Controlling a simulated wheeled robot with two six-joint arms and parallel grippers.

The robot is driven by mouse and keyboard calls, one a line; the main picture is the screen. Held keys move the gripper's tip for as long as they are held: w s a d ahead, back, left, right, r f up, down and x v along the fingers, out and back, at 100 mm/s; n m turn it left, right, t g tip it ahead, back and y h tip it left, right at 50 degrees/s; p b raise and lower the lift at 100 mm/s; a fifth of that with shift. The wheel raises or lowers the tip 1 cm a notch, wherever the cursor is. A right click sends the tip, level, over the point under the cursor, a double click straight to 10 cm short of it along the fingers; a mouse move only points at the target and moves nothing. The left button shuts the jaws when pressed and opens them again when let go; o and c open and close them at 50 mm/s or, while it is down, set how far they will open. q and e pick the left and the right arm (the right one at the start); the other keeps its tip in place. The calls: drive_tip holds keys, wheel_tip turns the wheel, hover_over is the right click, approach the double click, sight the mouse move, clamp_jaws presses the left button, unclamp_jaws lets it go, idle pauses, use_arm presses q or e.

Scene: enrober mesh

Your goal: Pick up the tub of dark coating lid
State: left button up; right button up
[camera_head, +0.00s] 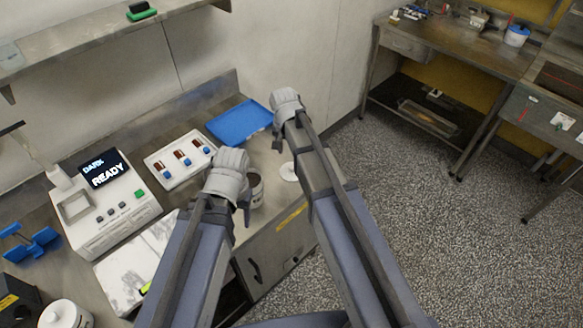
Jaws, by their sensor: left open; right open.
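A white tub (257,196) with a dark open top stands on the steel counter, partly hidden behind my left gripper. A small round white lid (289,172) lies flat on the counter near its right edge, to the right of that tub and beside my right arm. My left gripper (229,163) is open, just left of the tub and above the counter; whether it touches the tub cannot be told. My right gripper (286,97) is open and empty, above and beyond the lid, near the counter's far right corner.
A blue tray (239,122), a white tray with small brown and blue pieces (180,158), a machine reading DARK READY (106,207) and a marble slab (130,268) occupy the counter. Another white lidded tub (66,314) stands at lower left. Open floor lies right.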

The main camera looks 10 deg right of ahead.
sight(292, 166)
use_arm(q)
wheel_tip(292, 166, down, 3)
drive_tip(key=shift+w+r+b, duration=0.1)
drive_tip(key=shift+r+b, duration=0.1)
drive_tip(key=shift+b, duration=0.9)
use_arm(e)
drive_tip(key=f, duration=0.2)
drive_tip(key=shift+w+d+f, duration=0.15)
drive_tip(key=shift+w+f, duration=0.05)
drive_tip(key=shift+f, duration=0.15)
use_arm(q)
drive_tip(key=shift+r, duration=0.1)
use_arm(e)
drive_tip(key=shift+r, duration=0.1)
use_arm(q)
wheel_tip(292, 166, down, 5)
drive_tip(key=b, duration=0.5)
drive_tip(key=shift+f, duration=0.2)
use_arm(e)
drive_tip(key=f, duration=0.5)
drive_tip(key=shift+d+f, duration=0.2)
drive_tip(key=shift+d, duration=0.05)
use_arm(q)
drive_tip(key=shift+r, duration=0.1)
use_arm(e)
drive_tip(key=shift+r, duration=0.1)
clamp_jaws()
